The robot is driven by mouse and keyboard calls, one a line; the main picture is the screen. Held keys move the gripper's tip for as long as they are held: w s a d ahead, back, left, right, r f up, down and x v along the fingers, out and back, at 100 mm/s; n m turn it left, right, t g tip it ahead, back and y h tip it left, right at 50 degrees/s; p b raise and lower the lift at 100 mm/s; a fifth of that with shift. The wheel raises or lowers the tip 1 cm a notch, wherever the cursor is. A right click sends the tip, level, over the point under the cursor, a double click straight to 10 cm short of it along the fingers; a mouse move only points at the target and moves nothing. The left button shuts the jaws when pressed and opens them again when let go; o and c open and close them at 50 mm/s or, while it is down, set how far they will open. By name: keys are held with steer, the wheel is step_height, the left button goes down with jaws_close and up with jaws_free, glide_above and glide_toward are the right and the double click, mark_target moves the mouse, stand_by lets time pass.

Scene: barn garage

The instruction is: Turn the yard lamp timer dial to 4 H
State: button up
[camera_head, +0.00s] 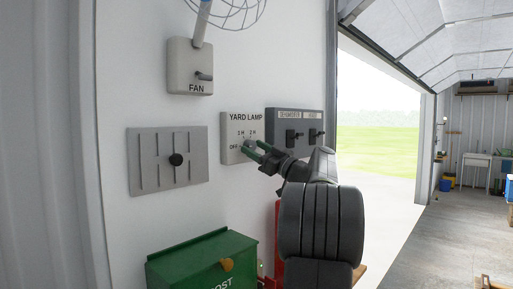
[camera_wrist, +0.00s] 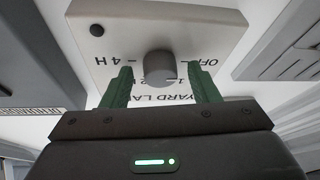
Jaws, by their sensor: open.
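The yard lamp timer (camera_head: 232,128) is a pale plate on the white wall, marked OFF, 1 H and 2 H in the head view. In the wrist view its plate (camera_wrist: 215,22) appears upside down, with 4 H at left and OFF at right. Its round grey dial (camera_wrist: 159,66) stands out from the middle. I cannot tell which mark the dial points to. My gripper (camera_head: 253,150) is open, its green fingers reaching up to the plate and hiding its lower right in the head view. In the wrist view the gripper's fingertips (camera_wrist: 163,80) are apart, one toward each side of the dial, with gaps.
A grey two-switch panel (camera_head: 295,117) is close to the right of the timer. A slider panel (camera_head: 142,148) is at left and a FAN switch (camera_head: 188,58) above. A green box (camera_head: 205,260) sits below. The open doorway is at right.

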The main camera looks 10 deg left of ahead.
steer(key=c, duration=1)
steer(key=shift+o, duration=0.2)
